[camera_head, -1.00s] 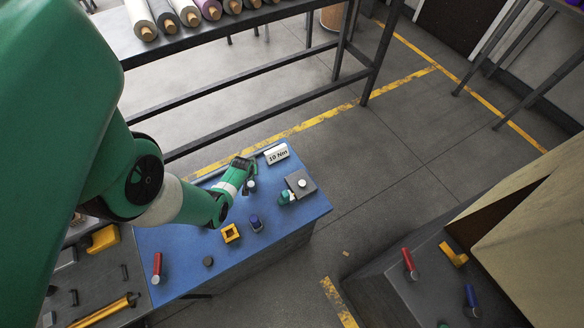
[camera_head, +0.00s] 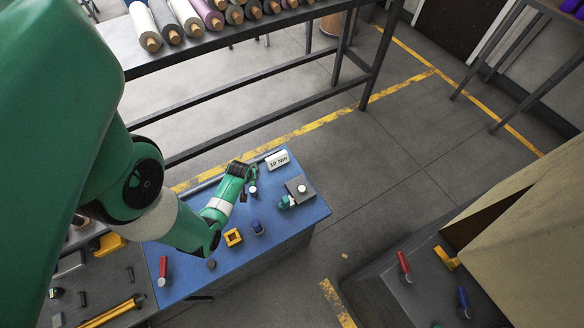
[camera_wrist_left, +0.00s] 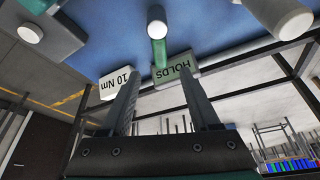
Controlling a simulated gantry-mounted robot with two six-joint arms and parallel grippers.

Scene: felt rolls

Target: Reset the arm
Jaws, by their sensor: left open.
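My left arm comes in from the left in the head view and bends over the blue-topped bench (camera_head: 185,285). Its green gripper (camera_head: 252,178) is near the bench's back edge, close to a small dark piece with a white end (camera_head: 254,192). In the left wrist view, the two fingers of the gripper (camera_wrist_left: 160,100) are apart, with nothing held between them. Beyond the fingers are a green cylinder with a white end (camera_wrist_left: 157,35), a block marked HOLDS (camera_wrist_left: 180,70) and a block marked 10 Nm (camera_wrist_left: 117,82). My right gripper is not in view.
Felt rolls (camera_head: 175,30) lie on a rack behind.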

